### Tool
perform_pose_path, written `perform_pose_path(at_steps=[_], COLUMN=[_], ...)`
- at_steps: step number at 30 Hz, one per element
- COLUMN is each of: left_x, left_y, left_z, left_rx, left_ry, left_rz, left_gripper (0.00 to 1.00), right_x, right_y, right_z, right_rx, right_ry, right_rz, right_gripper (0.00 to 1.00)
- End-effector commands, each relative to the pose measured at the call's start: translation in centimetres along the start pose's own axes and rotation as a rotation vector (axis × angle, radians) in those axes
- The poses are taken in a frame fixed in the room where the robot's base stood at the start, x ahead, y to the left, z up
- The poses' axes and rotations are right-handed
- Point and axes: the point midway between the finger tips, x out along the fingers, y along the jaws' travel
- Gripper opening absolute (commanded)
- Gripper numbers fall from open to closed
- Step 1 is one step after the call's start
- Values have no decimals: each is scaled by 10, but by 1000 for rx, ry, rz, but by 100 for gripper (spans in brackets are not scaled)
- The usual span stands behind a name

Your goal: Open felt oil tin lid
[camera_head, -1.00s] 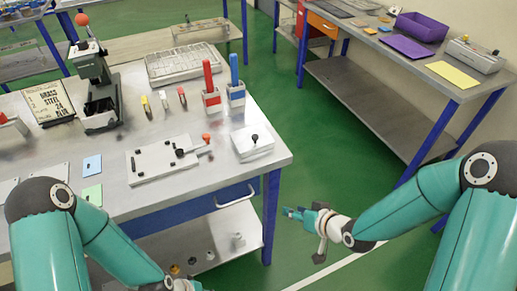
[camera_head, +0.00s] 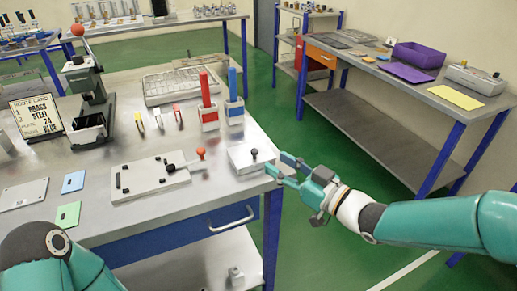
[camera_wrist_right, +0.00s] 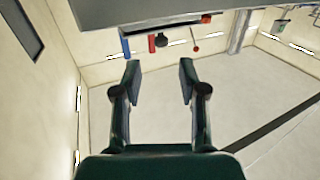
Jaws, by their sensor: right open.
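The felt oil tin looks to be the low pale box with a black knob on its lid (camera_head: 252,157), at the right front corner of the workbench in the head view. Its lid looks closed. My right gripper (camera_head: 277,163) is open beside the box's right side, with its fingertips close to the black knob. Whether they touch the box cannot be told. In the right wrist view the open jaws (camera_wrist_right: 160,70) have nothing between them, and a small dark knob (camera_wrist_right: 162,40) shows beyond them. My left arm enters at the lower left; its gripper is out of view.
A flat plate with a red-balled lever (camera_head: 152,178) lies left of the box. Red (camera_head: 208,105) and blue (camera_head: 234,100) handles stand upright behind it. A lever press (camera_head: 88,100) stands at the back left. Green floor is free right of the bench.

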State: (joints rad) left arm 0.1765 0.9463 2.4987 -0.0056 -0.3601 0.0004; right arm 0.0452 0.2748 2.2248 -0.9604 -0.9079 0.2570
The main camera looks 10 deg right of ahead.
Motion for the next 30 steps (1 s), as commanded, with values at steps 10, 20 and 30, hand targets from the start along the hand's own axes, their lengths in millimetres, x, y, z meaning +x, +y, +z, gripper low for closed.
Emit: perform_pose_path(at_steps=[10,20,30], left_x=[-6,-7,-6], left_y=[2,2,2], left_z=[0,0,0], left_rx=[0,0,0], left_ry=[0,0,0], left_rz=[0,0,0], left_gripper=[40,40,40], right_x=[67,86,85], right_y=[0,1,1], right_z=[0,0,1], right_rx=[0,0,0], right_ry=[-1,-1,-1], right_rz=[-1,2,3], right_gripper=[42,42,17])
